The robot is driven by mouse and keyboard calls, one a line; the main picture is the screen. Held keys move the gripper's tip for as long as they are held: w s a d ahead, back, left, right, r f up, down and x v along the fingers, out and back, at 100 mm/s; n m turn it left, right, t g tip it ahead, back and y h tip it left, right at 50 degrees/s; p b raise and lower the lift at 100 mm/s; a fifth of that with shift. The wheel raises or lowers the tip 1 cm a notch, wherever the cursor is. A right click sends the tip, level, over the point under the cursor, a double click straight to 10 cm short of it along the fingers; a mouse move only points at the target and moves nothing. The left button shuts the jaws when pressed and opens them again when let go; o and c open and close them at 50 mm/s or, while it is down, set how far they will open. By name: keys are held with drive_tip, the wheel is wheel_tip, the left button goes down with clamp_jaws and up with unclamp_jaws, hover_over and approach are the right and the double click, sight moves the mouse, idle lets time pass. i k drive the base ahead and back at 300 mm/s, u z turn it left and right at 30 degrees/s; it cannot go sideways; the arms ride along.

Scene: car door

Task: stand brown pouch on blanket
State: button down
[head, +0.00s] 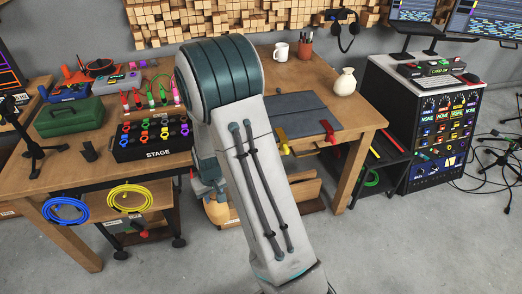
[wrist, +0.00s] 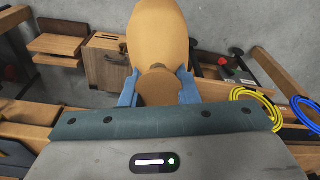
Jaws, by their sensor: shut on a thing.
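My gripper (wrist: 157,88) is shut on the brown pouch (wrist: 158,38), with blue fingers on both sides of its narrow neck. The pouch is tan-brown and rounded, wider away from the jaws. In the head view the pouch (head: 217,211) shows low beside my arm, in front of the bench's front edge and below its top; my arm hides part of it. The jaws are not clear there. A flat grey-blue cloth, which looks like the blanket (head: 298,112), lies on the right part of the bench top, apart from the pouch.
A cream vase (head: 345,83), a white mug (head: 281,52) and a pen cup (head: 305,48) stand around the cloth. Yellow (head: 283,141) and red (head: 328,132) clamps sit at its front edge. A black stage box (head: 152,138) and green case (head: 69,117) occupy the left bench.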

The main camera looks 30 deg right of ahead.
sight(299, 122)
drive_tip(key=k, duration=0.5)
drive_tip(key=z, duration=1.45)
drive_tip(key=i, duration=0.7)
drive_tip(key=u, duration=0.85)
